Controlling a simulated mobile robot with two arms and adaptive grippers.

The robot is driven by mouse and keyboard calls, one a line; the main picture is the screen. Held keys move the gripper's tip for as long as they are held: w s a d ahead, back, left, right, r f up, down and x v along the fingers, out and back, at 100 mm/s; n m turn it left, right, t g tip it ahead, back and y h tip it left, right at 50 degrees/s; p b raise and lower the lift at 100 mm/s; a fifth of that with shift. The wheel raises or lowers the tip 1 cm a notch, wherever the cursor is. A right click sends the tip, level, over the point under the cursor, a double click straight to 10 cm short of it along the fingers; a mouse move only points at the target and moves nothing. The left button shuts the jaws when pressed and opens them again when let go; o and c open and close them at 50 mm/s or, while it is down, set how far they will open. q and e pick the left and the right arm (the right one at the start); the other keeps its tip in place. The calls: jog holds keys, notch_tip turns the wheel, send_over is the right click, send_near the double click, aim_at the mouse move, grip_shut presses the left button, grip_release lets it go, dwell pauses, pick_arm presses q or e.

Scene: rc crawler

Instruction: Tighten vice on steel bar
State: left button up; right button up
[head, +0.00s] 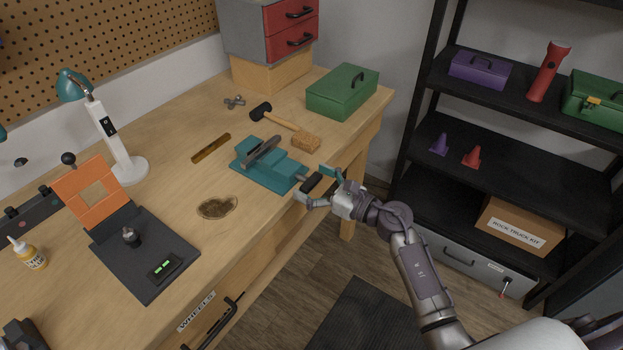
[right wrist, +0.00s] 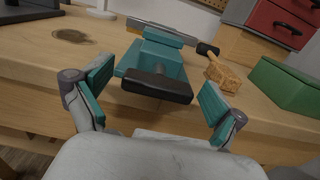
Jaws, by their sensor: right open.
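The teal vice (head: 266,167) sits at the front edge of the wooden bench, and its body also shows in the right wrist view (right wrist: 155,58). The grey steel bar (head: 262,151) lies along the vice's jaws. The black vice handle (head: 311,182) points out over the bench edge, and in the right wrist view (right wrist: 157,86) it lies crosswise between my fingers. My right gripper (head: 319,185) is open around the handle, with teal pads (right wrist: 157,92) apart on either side and no clear contact. My left gripper is not in view.
A mallet (head: 284,119), a tan block (head: 306,142) and a green toolbox (head: 342,92) are behind the vice. A brass-coloured strip (head: 211,148) and a brown stain (head: 217,207) lie left of it. A black shelf (head: 510,175) stands at right.

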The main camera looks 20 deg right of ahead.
jog(key=shift+c, duration=0.3)
jog(key=c, duration=1.1)
